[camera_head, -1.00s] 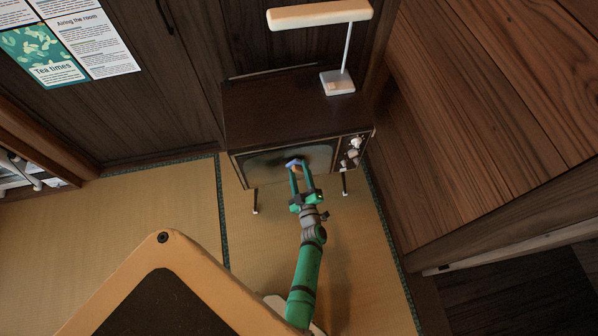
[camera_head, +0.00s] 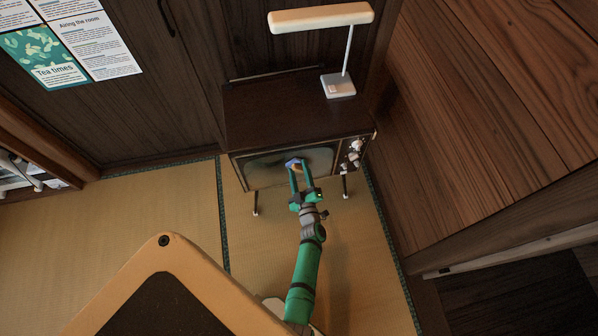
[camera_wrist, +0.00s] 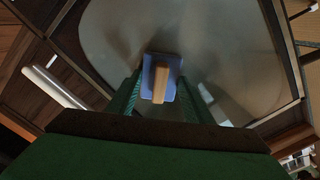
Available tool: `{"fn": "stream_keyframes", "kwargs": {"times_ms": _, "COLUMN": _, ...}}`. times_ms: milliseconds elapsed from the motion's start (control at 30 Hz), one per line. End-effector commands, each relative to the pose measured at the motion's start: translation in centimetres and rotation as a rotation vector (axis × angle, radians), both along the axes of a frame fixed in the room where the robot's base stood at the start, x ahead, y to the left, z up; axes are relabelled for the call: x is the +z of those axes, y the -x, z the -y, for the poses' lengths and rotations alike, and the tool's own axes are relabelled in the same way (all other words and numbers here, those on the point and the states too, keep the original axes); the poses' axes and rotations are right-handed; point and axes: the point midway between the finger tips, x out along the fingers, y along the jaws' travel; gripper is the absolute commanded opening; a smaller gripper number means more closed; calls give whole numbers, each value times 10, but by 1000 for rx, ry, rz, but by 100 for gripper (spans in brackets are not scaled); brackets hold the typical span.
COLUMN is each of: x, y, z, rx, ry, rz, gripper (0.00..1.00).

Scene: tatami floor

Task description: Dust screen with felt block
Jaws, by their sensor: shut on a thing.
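An old television with a dark wooden case (camera_head: 290,108) stands on thin legs against the back wall. Its grey screen (camera_head: 262,170) faces me and fills the upper part of the wrist view (camera_wrist: 215,45), with darker smudgy patches on it. My gripper (camera_head: 297,168) is in front of the screen, shut on the felt block (camera_head: 292,163). In the wrist view the block shows a blue felt pad (camera_wrist: 161,62) with a tan wooden grip (camera_wrist: 160,84) between my green fingers. The pad is at or very near the glass; contact cannot be made out.
A white desk lamp (camera_head: 339,84) stands on top of the television. Control knobs (camera_head: 353,150) are right of the screen. A large wooden cabinet (camera_head: 480,110) rises on the right. Tatami floor (camera_head: 130,230) is clear on the left. Posters (camera_head: 70,50) hang at upper left.

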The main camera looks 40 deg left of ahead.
Motion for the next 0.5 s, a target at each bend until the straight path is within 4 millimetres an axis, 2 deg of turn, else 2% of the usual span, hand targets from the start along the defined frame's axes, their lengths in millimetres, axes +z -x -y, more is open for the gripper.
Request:
{"fn": "stream_keyframes", "kwargs": {"times_ms": 300, "x": 0, "y": -4, "z": -4, "rx": 0, "ry": 0, "rz": 0, "gripper": 25}}
{"fn": "stream_keyframes", "kwargs": {"times_ms": 500, "x": 0, "y": -9, "z": 1, "rx": -2, "ry": -1, "rz": 0, "gripper": 25}}
